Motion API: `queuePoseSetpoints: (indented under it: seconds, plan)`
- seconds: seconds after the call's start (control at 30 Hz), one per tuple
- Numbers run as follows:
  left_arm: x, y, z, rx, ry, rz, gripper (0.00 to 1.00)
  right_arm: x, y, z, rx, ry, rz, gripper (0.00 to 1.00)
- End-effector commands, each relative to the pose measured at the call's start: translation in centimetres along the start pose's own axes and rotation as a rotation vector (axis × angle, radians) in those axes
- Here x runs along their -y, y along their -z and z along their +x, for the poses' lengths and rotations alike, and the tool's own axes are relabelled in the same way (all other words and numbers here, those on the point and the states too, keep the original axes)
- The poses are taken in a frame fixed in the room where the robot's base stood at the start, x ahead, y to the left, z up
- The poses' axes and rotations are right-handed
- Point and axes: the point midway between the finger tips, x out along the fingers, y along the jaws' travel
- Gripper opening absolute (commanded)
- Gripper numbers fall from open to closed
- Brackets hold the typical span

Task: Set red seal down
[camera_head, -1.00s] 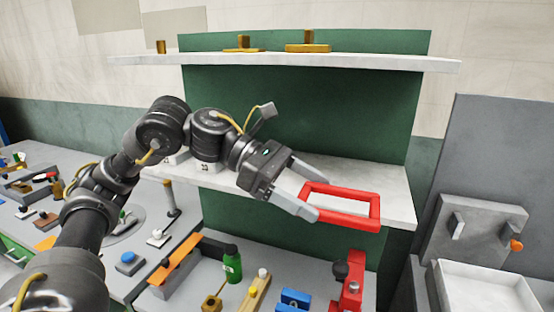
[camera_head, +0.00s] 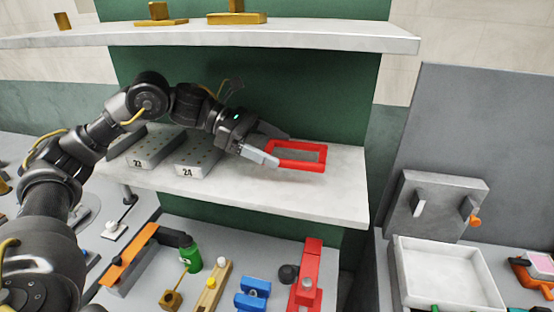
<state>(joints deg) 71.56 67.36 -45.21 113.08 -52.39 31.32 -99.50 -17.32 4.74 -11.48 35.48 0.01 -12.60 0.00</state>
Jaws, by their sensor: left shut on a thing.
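The red seal (camera_head: 302,167) is a flat rectangular red frame with an open middle. It is over the right half of the middle shelf (camera_head: 310,203), either on the surface or just above it; I cannot tell which. My left gripper (camera_head: 274,147) is shut on the left end of the red seal, reaching in from the left. My right gripper is not in view.
Two grey perforated blocks, marked 22 (camera_head: 140,148) and 24 (camera_head: 197,155), stand left of my gripper on the same shelf. An upper shelf (camera_head: 330,37) with brass pieces is above. A bench with tools, a green bottle (camera_head: 190,253) and a red device (camera_head: 307,278) is below.

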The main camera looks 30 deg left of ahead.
Motion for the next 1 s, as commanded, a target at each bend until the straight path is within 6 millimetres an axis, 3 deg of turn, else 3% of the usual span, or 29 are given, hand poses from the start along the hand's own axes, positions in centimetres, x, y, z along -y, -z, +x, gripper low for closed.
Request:
queuePoseSetpoints:
  seconds: [0.23, 0.53, 0.6, 1.0]
  plan:
    - [-0.1, 0.3, 0.8, 0.002, 0.009, 0.005, 0.58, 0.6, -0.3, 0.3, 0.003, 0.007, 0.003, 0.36]
    - [-0.2, 4.1, 2.8, 0.002, 0.015, 0.006, 0.58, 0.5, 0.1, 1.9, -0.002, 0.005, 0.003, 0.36]
    - [-0.4, 4.2, 2.8, 0.002, 0.017, 0.007, 0.58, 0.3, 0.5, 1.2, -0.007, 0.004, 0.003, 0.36]
    - [-0.4, 4.7, 3.2, 0.003, 0.019, 0.01, 0.58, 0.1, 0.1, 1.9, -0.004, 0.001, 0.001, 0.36]
